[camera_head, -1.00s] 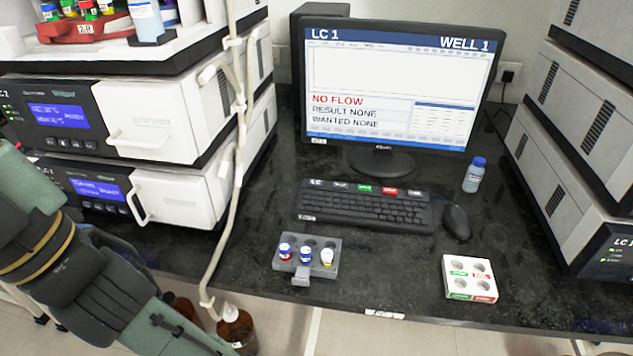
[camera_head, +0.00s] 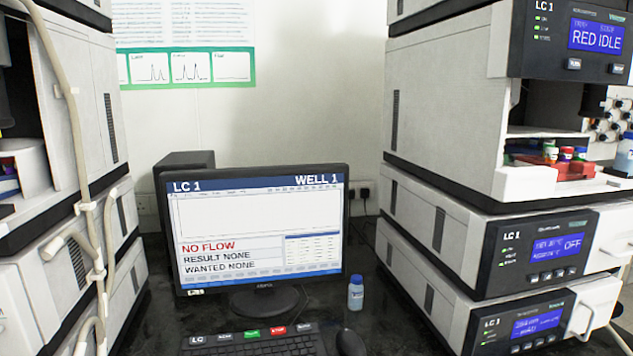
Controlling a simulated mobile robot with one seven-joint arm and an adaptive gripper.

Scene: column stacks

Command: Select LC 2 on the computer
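The computer monitor (camera_head: 256,215) stands on the black bench between two instrument stacks. Its screen reads LC 1 at the top left and WELL 1 at the top right, with NO FLOW in red, then RESULT NONE and WANTED NONE. The keyboard (camera_head: 262,346) lies in front of it, cut off by the lower edge. Its top row has labelled keys: a dark LC key (camera_head: 197,340), a dark one beside it, a green one, a red one and another dark one. My gripper is not in view.
The right stack (camera_head: 440,150) carries LC 1 labels, and its top display reads RED IDLE. The left stack (camera_head: 60,150) has pale tubing down its front. A small blue-capped bottle (camera_head: 356,294) stands right of the monitor, near the mouse (camera_head: 351,343). A poster (camera_head: 185,40) hangs on the wall.

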